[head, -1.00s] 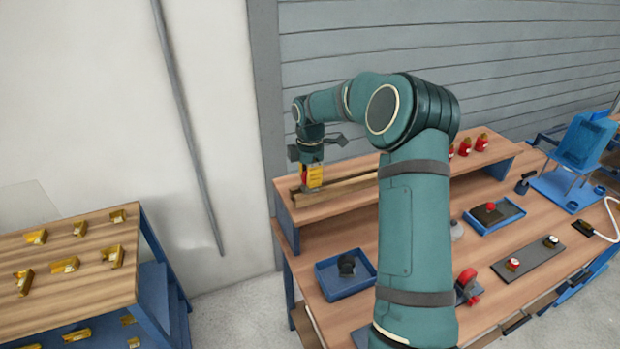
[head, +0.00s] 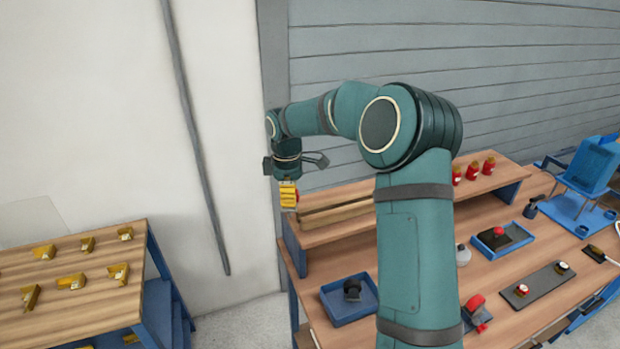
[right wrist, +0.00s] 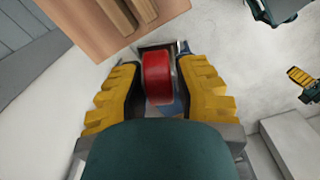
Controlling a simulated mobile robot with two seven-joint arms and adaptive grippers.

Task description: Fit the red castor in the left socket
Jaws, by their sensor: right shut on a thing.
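My right gripper (head: 289,204) hangs fingers-down just left of the raised shelf's left end, clear of it. In the right wrist view its ribbed yellow fingers (right wrist: 158,95) are shut on a red, rounded thing, the red castor (right wrist: 157,77). Most of the castor is hidden by the fingers in the head view. A small yellow and dark part (right wrist: 303,80) at the right edge of the wrist view looks like my left gripper; its jaws are unclear. I cannot tell which fitting is the left socket.
The wooden shelf (head: 330,232) bears wooden bars and several red items (head: 473,170). Below, a blue tray (head: 335,317) holds a dark castor-like part (head: 352,287). A dark plate (head: 538,286) lies right. A table (head: 60,300) with yellow blocks stands left; the gap between is free.

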